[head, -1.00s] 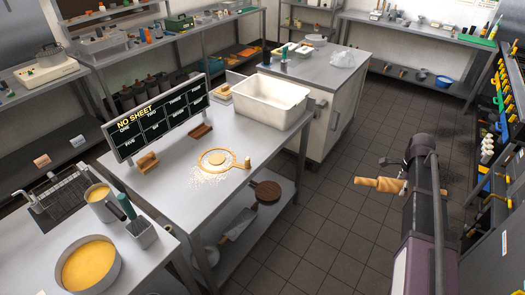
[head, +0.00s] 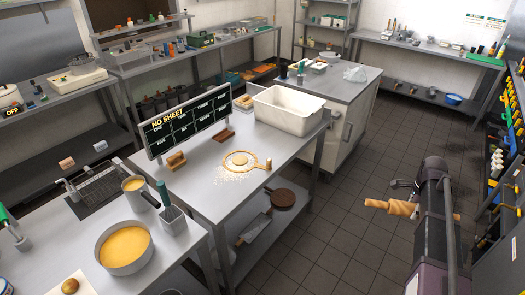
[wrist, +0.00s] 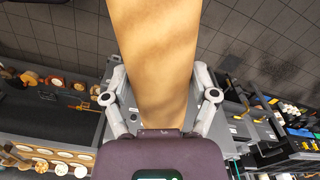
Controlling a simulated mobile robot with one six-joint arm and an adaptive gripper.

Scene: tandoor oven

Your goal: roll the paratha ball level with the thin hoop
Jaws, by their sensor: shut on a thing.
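The paratha ball (head: 240,158) is a small pale round of dough on the steel table, in the middle of the thin hoop (head: 256,166). The hoop is a light wooden ring with a short handle to the right, and flour is scattered around it. My gripper (wrist: 162,105) is shut on a wooden rolling pin (head: 388,205). The pin also fills the upper middle of the wrist view (wrist: 155,45), between the two fingers. My gripper and the pin are in the air over the aisle, right of the table and well apart from the dough.
A "NO SHEET" board (head: 188,122) stands at the table's back left, with small wooden blocks near it. A white bin (head: 285,112) sits at the far end. A pan of yellow batter (head: 124,246) is on the near-left counter. The tiled floor (head: 345,235) between table and arm is clear.

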